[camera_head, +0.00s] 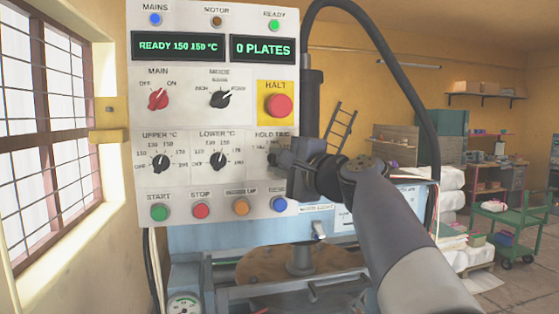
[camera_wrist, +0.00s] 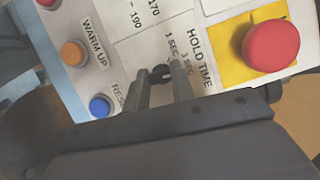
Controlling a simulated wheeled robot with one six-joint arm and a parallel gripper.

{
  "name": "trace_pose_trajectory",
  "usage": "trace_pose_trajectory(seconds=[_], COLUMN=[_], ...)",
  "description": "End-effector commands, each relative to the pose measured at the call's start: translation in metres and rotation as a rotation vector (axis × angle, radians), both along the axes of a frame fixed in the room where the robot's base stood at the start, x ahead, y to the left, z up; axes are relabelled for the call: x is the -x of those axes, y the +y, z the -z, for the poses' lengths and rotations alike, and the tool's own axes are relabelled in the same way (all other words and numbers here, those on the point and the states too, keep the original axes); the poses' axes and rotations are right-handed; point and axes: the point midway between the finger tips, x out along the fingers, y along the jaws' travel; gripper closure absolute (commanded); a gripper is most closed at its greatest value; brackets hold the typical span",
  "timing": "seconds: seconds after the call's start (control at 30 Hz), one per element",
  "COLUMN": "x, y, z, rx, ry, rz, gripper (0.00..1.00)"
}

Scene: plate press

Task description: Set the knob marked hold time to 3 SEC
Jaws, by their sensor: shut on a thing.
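The HOLD TIME knob (camera_wrist: 160,72) is a small dark knob on the white control panel (camera_head: 141,70), on the right below the HALT button. In the wrist view it sits between the two fingertips of my gripper (camera_wrist: 161,84), which is shut on it. The printed marks 1 SEC and 3 SEC show just above the knob in that view. I cannot tell which mark its pointer faces. In the head view my gripper (camera_head: 277,158) covers the knob and part of its scale.
The red HALT button (camera_head: 279,106) is just above my gripper, and the blue RESET button (camera_head: 279,204) just below. The LOWER °C knob (camera_head: 218,161) is to the left. A black cable (camera_head: 408,90) arches on the right. The displays read READY 150 150 °C and 0 PLATES.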

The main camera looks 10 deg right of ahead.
Motion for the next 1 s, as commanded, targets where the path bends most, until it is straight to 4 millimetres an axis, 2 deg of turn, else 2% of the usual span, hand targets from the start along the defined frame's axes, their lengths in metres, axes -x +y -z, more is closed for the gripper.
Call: trace_pose_trajectory(seconds=[0.3,0.73,0.77,1.0], x=[-0.0002,-0.0003,-0.0003,-0.0002], y=[0.0001,0.0001,0.0001,0.0], z=[0.0002,0.0007,0.0007,0.0002], rx=[0.091,0.103,0.103,0.101], ry=[0.001,0.002,0.002,0.001], rz=[-0.001,-0.001,-0.001,0.0], gripper=[0.99,0.99,0.76,0.56])
